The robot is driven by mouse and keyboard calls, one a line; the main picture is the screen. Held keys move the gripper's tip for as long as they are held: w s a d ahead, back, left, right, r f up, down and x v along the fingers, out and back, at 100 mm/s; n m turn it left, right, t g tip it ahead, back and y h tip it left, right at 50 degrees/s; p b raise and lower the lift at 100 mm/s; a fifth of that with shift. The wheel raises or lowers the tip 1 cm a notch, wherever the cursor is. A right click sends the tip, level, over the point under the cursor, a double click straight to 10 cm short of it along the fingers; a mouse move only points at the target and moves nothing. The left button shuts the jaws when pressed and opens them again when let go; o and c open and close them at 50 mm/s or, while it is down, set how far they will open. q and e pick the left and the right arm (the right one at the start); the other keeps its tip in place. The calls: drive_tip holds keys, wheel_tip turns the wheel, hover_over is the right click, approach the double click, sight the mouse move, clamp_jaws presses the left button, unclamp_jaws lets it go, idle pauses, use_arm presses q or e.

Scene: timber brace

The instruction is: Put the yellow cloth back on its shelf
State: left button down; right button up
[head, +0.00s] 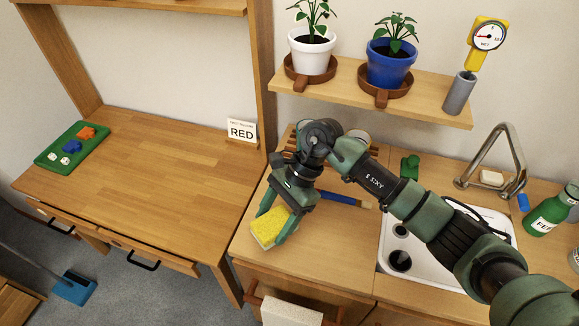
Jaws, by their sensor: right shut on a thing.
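The yellow cloth (268,229) is a thick, block-like yellow piece with a paler edge, above the left part of the sink counter. My right gripper (276,218) is shut on it, with one finger on each side. I cannot tell whether the cloth touches the counter. A wooden wall shelf (428,106) is above the counter, behind the arm; which shelf belongs to the cloth does not show. My left gripper is out of view.
The shelf bears a white pot (313,57), a blue pot (390,68) and a grey cylinder (459,94). A sink (428,272) with a tap (510,165) lies right, beside a green bottle (551,212).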

drive_tip(key=s+d+r+n+g+h, duration=0.1)
drive_tip(key=s+d+r+n+h, duration=0.1)
drive_tip(key=d, duration=0.4)
drive_tip(key=s+d+r+n+g+h, duration=0.1)
drive_tip(key=s+d+r+n, duration=0.2)
drive_tip(key=d+r+n, duration=0.2)
drive_tip(key=s+d+r+n+g+h, duration=0.1)
drive_tip(key=s+d+r+n+h, duration=0.1)
drive_tip(key=d, duration=0.6)
drive_tip(key=r+n, duration=0.1)
drive_tip(key=n, duration=0.1)
drive_tip(key=shift+s+r+n+h, duration=0.3)
drive_tip(key=shift+s+r, duration=0.1)
drive_tip(key=shift+s+f, duration=0.1)
